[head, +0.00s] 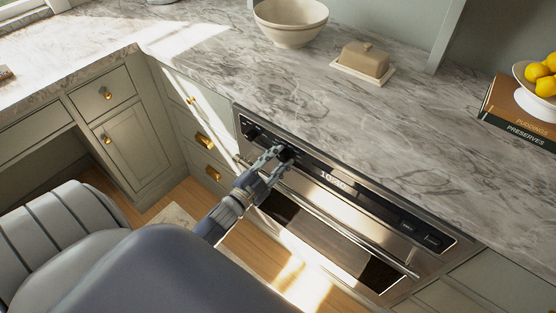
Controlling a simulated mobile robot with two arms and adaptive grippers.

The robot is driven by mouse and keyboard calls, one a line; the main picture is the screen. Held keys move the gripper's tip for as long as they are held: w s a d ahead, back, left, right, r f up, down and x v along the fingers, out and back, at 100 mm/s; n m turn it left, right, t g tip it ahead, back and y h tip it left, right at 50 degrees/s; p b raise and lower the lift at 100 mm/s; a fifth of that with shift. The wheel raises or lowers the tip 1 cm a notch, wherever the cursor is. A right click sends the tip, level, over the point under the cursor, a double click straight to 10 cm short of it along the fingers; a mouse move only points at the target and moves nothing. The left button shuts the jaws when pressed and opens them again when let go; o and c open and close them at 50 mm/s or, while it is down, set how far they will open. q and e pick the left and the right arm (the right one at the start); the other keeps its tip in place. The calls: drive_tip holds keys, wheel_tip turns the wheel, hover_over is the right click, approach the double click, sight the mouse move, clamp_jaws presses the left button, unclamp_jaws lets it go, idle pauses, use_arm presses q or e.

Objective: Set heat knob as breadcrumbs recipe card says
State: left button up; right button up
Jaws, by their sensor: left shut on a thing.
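The oven (345,200) is built in under the marble counter, with a dark control panel along its top front edge. A dark knob (286,156) on the left part of the panel is partly hidden by my left gripper (277,158). The gripper's fingers are shut on this knob. Another dark knob (252,132) sits further left on the panel, free of the gripper. A small lit display (334,180) right of the gripper shows characters too small to read surely. No readable recipe card shows. My right gripper is out of view.
The oven's bar handle (340,226) runs just below the panel, close to my left gripper. On the counter stand a cream bowl (290,22), a butter dish (364,60) and a fruit bowl (540,85) on books (515,115). The counter behind the panel is clear.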

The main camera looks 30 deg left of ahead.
use_arm(q)
drive_tip(key=m+b, duration=0.1)
drive_tip(key=m, duration=0.5)
drive_tip(key=shift+h, duration=0.3)
idle(0.4)
drive_tip(key=o, duration=1.1)
drive_tip(key=s, duration=0.8)
drive_tip(key=s+a, duration=0.1)
drive_tip(key=s, duration=0.3)
drive_tip(key=shift+f, duration=0.2)
drive_tip(key=shift+f, duration=0.1)
